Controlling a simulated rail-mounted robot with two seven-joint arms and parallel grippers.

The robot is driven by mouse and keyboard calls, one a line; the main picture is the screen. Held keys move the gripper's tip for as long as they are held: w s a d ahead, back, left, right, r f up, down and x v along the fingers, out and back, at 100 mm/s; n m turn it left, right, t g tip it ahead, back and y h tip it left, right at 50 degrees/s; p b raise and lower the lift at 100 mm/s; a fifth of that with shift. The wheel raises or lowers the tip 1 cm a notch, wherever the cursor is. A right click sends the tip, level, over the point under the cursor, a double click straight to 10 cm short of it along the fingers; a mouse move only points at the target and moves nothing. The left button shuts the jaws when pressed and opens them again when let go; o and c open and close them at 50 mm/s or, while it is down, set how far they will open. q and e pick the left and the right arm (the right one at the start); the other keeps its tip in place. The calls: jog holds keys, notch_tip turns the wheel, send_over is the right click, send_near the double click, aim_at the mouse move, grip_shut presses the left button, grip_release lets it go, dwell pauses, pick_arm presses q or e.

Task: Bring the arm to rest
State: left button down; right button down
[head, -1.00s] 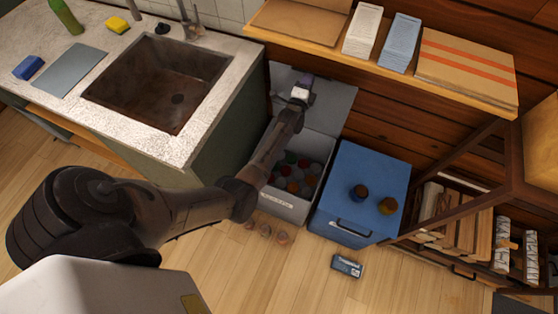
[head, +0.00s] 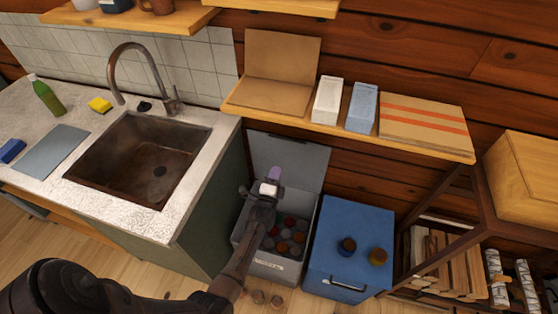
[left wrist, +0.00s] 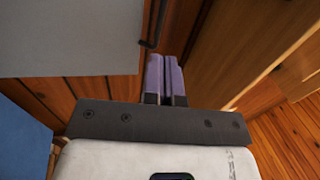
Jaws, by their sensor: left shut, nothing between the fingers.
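My left arm reaches in from the lower left in the head view. Its gripper (head: 273,176) has purple fingers and is above the open grey bin (head: 275,266), in front of the bin's raised lid (head: 300,160). In the left wrist view the two purple fingers (left wrist: 166,76) lie side by side, shut, with nothing between them. My right gripper is in neither view.
A blue box (head: 350,225) with two small jars on its lid stands right of the bin. A shelf (head: 420,147) with boxes hangs above. The counter with the sink (head: 140,160) is at left. A firewood rack (head: 440,262) is at right.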

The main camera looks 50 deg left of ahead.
pick_arm(q)
jog(key=shift+v, duration=1.35)
